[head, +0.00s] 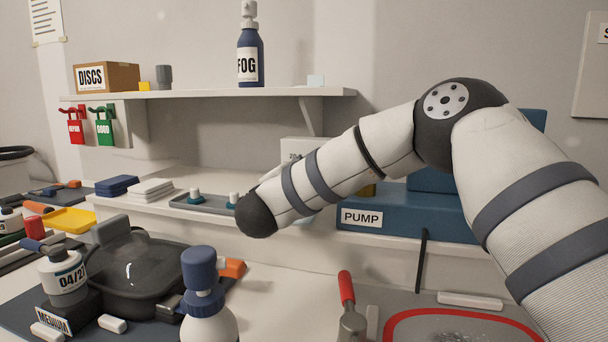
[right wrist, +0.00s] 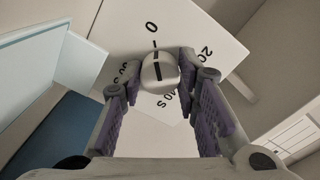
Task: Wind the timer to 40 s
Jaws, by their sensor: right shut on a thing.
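The timer is a white box (head: 304,148) on the lower shelf in the head view, mostly hidden behind my right forearm. In the right wrist view its white face (right wrist: 205,38) fills the top middle, with printed 0 and 20 legible and other marks partly covered by the fingers. The pale rounded knob (right wrist: 160,72) carries a dark line that points toward the 0 mark. My right gripper (right wrist: 159,78) is shut on the knob, one finger on each side. The right gripper is largely hidden by the forearm in the head view. My left gripper is not in view.
A blue pump (head: 405,215) sits right of the timer. A grey tray (head: 210,204) with small bottles lies to the left. The upper shelf (head: 210,94) runs above. A blue-capped bottle (head: 205,318) and a black lidded vessel (head: 135,268) stand in front.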

